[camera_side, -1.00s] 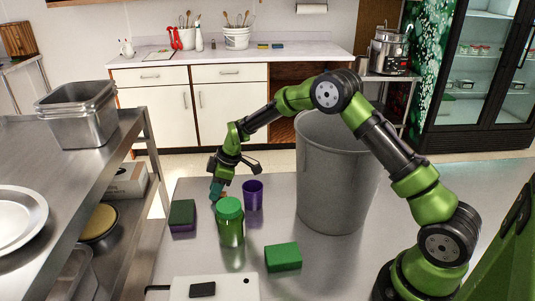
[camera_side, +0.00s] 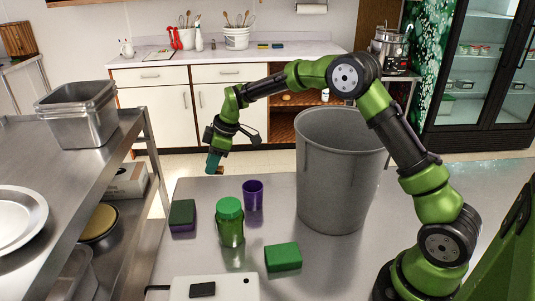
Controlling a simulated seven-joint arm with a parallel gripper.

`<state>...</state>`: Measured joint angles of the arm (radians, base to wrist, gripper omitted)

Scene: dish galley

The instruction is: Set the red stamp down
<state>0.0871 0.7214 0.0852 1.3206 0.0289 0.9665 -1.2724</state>
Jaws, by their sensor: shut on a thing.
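My gripper (camera_side: 214,163) is above the far left part of the steel table, pointing down. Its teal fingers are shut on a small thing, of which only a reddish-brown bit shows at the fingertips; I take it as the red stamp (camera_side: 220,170). The fingers hide most of it. It is held clear above the table, behind the green-lidded jar and to the left of the purple cup.
A purple cup (camera_side: 253,195), a green jar (camera_side: 230,222), a dark green and purple sponge (camera_side: 182,216) and a green block (camera_side: 283,257) stand on the table (camera_side: 190,255). A white board (camera_side: 230,288) with a black block lies in front. A large grey bin (camera_side: 338,185) stands right.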

